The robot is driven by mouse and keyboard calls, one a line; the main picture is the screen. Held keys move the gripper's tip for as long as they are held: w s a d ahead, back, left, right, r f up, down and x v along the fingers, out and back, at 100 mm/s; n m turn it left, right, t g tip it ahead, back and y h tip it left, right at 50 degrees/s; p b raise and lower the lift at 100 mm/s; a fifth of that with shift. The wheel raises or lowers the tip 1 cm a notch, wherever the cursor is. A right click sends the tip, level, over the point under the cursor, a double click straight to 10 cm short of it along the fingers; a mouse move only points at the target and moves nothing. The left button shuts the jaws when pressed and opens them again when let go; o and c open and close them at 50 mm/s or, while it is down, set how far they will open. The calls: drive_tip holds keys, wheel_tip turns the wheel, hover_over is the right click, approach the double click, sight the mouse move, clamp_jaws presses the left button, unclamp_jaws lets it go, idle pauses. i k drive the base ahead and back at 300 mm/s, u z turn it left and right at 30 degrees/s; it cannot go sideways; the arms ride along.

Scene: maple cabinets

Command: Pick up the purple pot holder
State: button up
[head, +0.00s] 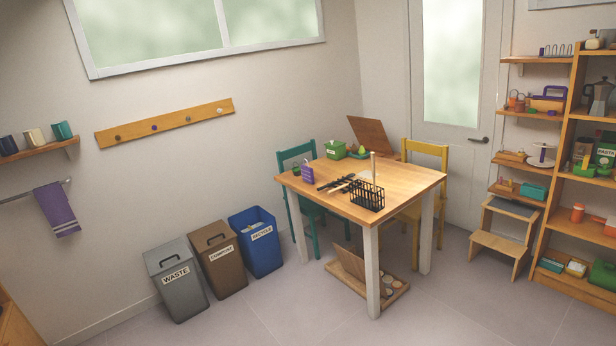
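I cannot make out a pot holder for certain. A small purple item with a pale label (307,172) stands upright on the left part of the wooden table (408,180); it looks like a box or packet. A purple cloth with pale stripes (58,210) hangs over the rail on the left wall and looks like a towel. A purple-framed item (554,92) sits on a right-hand shelf, too small to identify. My gripper is not in view.
The table also holds a black wire basket (368,195), dark utensils (336,184) and a green box (335,149). Teal (297,158) and yellow (427,153) chairs flank it. Waste (176,283), compost (218,262) and recycle (257,243) bins line the wall. The front floor is clear.

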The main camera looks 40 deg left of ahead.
sight(307, 172)
drive_tip(key=u, duration=0.2)
drive_tip(key=i, duration=0.4)
drive_tip(key=u, duration=0.65)
drive_tip(key=i, duration=1.55)
drive_tip(key=u, duration=0.55)
drive_tip(key=i, duration=1.45)
drive_tip(key=z, duration=0.35)
drive_tip(key=i, duration=1.1)
drive_tip(key=z, duration=0.35)
